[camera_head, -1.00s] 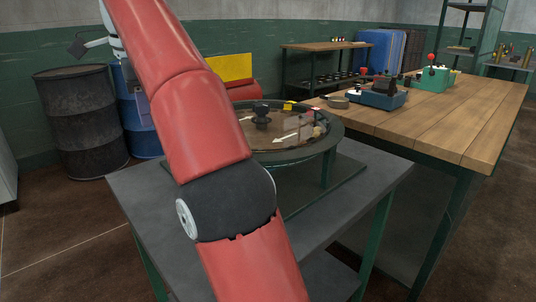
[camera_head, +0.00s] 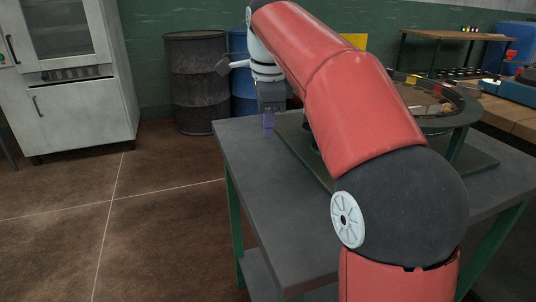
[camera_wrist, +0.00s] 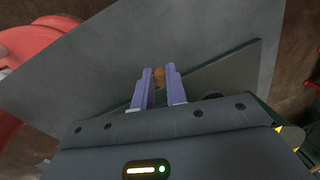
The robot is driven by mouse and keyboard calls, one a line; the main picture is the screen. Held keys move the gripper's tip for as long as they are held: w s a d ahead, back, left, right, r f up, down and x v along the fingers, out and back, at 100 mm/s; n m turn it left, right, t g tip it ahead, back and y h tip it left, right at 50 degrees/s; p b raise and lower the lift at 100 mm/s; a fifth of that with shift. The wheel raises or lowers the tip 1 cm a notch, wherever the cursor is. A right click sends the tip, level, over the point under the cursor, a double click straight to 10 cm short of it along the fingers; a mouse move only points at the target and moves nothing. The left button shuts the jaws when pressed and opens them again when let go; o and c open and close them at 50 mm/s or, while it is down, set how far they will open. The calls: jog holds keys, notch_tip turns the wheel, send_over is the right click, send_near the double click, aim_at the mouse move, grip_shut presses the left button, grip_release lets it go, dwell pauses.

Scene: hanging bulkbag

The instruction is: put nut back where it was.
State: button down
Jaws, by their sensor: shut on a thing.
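My gripper (camera_head: 268,130) points down over the far left part of the grey table (camera_head: 250,190) in the head view. In the wrist view my gripper (camera_wrist: 160,72) has its two purple fingers closed on a small brownish nut (camera_wrist: 159,76), held between the fingertips. The nut is too small to make out in the head view. The grey tabletop (camera_wrist: 100,60) lies beneath the fingers, with a dark green plate (camera_wrist: 225,75) beside them.
A round tray on a stand (camera_head: 440,105) sits on the table, partly hidden by my red arm. A wooden workbench (camera_head: 510,110) stands at the right. A dark drum (camera_head: 197,85) and a white cabinet (camera_head: 75,95) stand behind. The floor at left is clear.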

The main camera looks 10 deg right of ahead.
aim_at(268, 157)
jog(key=shift+f+b, duration=0.65)
jog(key=shift+f, duration=1.85)
jog(key=shift+f, duration=0.2)
jog(key=c, duration=1.4)
grip_release()
jog(key=shift+r, duration=0.1)
